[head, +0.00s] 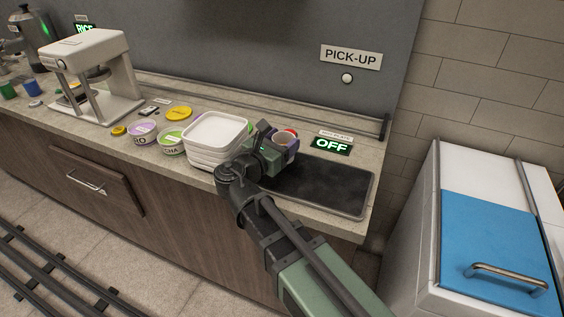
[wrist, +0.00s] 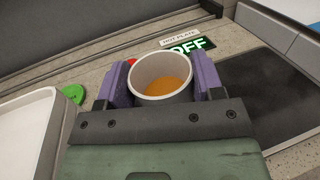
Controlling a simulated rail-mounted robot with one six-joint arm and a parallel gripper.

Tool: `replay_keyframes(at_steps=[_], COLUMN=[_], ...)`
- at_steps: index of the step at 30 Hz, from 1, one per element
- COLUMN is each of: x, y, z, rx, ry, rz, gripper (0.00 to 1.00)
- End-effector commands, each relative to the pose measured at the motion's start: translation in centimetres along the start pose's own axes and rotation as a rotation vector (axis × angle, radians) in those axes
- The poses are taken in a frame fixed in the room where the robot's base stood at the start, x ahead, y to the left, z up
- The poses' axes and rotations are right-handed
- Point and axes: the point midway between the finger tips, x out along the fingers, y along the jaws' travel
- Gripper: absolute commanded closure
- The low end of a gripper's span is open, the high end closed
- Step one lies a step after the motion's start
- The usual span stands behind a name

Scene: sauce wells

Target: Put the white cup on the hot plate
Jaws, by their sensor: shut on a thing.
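The white cup (wrist: 146,72) holds an orange-brown sauce and stands upright between the purple fingers of my gripper (wrist: 162,84) in the wrist view. My gripper is shut on it. In the head view the cup (head: 284,139) shows partly, with my gripper (head: 285,147) around it. The cup is at the back left of the dark hot plate (head: 335,190); I cannot tell whether it touches anything beneath. The hot plate also shows at the right in the wrist view (wrist: 262,75), bare where visible. Its sign (head: 331,145) reads OFF in green.
A stack of white square trays (head: 213,133) stands just left of my gripper. Purple (head: 142,133) and green (head: 171,141) labelled bowls, a yellow lid (head: 179,113) and a white machine (head: 92,75) are farther left. A blue-lidded white chest (head: 495,235) stands right of the counter.

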Motion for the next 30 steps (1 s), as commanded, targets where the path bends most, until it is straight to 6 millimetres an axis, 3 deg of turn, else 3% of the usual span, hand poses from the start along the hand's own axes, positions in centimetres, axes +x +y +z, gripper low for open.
replay_keyframes(at_steps=[1, 4, 16, 17, 21, 30], x=[0.0, 0.0, 0.0, 0.0, 0.0, 0.0], y=[0.0, -0.1, -0.1, -0.1, -0.1, -0.1], z=[-1.9, -3.9, -4.1, -3.9, -3.9, -3.4], rx=[0.0, 0.0, 0.0, 0.0, 0.0, 0.0], ry=[0.0, 0.0, 0.0, 0.0, 0.0, 0.0], rz=[0.0, 0.0, 0.0, 0.0, 0.0, 0.0], gripper=[0.76, 0.76, 0.76, 0.34, 0.13, 0.13])
